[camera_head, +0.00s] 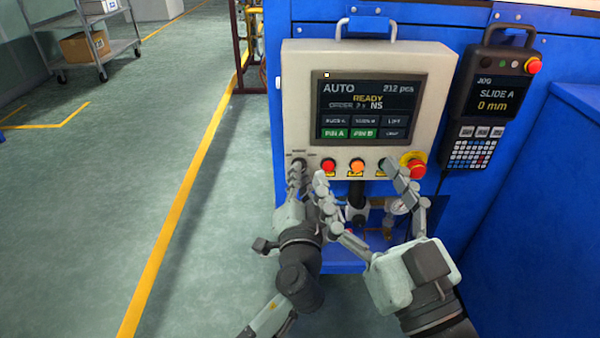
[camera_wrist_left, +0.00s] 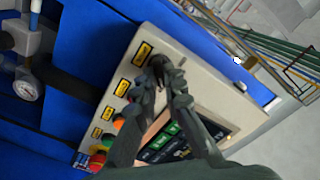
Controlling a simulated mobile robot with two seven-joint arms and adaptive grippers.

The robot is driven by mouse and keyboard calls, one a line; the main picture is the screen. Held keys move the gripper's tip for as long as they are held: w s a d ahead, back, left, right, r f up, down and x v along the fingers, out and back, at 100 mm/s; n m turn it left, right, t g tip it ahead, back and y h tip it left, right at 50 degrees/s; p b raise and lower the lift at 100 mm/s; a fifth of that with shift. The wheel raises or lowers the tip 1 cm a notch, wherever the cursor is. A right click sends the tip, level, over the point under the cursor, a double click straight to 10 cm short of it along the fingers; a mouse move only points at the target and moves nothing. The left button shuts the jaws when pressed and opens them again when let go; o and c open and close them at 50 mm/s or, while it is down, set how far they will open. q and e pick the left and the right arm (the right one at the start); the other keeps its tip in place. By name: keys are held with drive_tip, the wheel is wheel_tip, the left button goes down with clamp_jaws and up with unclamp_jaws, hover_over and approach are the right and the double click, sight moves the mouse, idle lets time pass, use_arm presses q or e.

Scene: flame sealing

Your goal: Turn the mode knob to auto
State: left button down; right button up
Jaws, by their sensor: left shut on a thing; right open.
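The mode knob (camera_head: 298,162) is at the left end of the control row under the screen and is mostly hidden by my fingers. My left gripper (camera_head: 297,171) is shut on it. In the left wrist view the fingertips (camera_wrist_left: 168,76) close around the dark knob (camera_wrist_left: 157,66) beside a yellow label. The screen (camera_head: 364,107) reads "AUTO" and "READY", with two green tiles. My right gripper (camera_head: 357,176) is open, its fingers spread below the control row, and it holds nothing that I can see.
Right of the knob are a red button (camera_head: 328,166), an orange button (camera_head: 357,165) and a red emergency stop (camera_head: 413,165) with a yellow collar. A jog pendant (camera_head: 490,95) hangs at the right. A gauge (camera_head: 399,206) is below the panel.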

drive_tip(key=shift+w+d+f, duration=0.1)
drive_tip(key=shift+w+f, duration=0.05)
drive_tip(key=shift+f, duration=0.25)
use_arm(q)
drive_tip(key=c, duration=1.6)
unclamp_jaws()
use_arm(e)
drive_tip(key=shift+h, duration=0.3)
use_arm(q)
drive_tip(key=s, duration=1.2)
drive_tip(key=shift+a, duration=0.1)
